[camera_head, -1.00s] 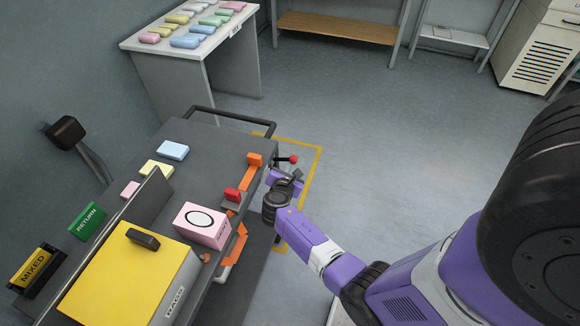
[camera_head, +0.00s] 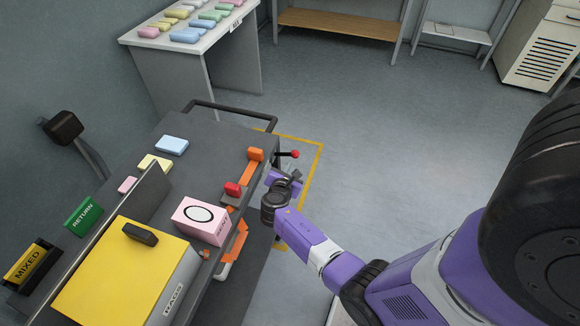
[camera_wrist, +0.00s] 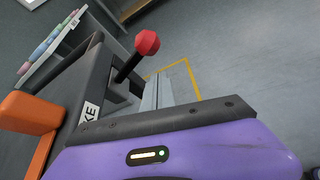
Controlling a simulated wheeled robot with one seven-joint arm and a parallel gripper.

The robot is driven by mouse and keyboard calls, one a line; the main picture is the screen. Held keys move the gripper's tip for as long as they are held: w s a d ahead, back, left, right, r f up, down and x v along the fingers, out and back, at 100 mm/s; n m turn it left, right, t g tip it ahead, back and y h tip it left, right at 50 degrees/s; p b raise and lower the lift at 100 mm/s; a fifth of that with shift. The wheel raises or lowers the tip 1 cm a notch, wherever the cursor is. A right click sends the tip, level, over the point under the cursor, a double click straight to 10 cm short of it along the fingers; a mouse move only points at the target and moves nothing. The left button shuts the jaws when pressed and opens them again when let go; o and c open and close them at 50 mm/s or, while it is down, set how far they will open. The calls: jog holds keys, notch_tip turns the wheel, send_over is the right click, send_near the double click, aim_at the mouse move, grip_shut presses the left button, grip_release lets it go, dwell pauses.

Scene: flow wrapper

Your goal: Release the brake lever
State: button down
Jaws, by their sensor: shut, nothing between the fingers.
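The brake lever has a red knob (camera_head: 294,154) on a short dark shaft. It sticks out from the far right side of the grey cart. In the wrist view the red knob (camera_wrist: 147,42) is large, above and left of my fingers, with its black shaft slanting down to the cart frame. A white label (camera_wrist: 89,111) beside it reads "KE", the rest hidden. My gripper (camera_head: 295,176) is just on the near side of the knob, beside the cart. Its grey fingers (camera_wrist: 158,92) are shut and empty, and appear apart from the lever.
A table of packs (camera_head: 190,55) stands behind. Floor to the right is clear.

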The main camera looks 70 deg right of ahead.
jog(key=p+v, duration=0.1)
jog(key=v, duration=0.8)
jog(key=shift+a+f, duration=0.25)
jog(key=shift+a, duration=0.3)
jog(key=shift+w, duration=0.15)
jog(key=s+a+m+t+y, duration=0.3)
jog(key=s+a+y, duration=0.15)
jog(key=a, duration=0.55)
jog(key=s+a+m+t+y, duration=0.35)
jog(key=s+a, duration=0.25)
jog(key=a, duration=0.4)
jog(key=s+a+r+m+t+y, duration=0.1)
jog(key=s+a+r+m, duration=0.2)
jog(key=r, duration=0.4)
jog(key=s+a+r+m+t+y, duration=0.2)
jog(key=s+a+r+m, duration=0.1)
jog(key=r, duration=0.5)
jog(key=s+a+r+m+t+y, duration=0.1)
jog(key=s+a+r+m+t, duration=0.1)
jog(key=r, duration=0.6)
jog(key=shift+s+a+r+m+y, duration=0.25)
jog(key=shift+s+a+m+y, duration=0.25)
jog(key=shift+a+m, duration=0.6)
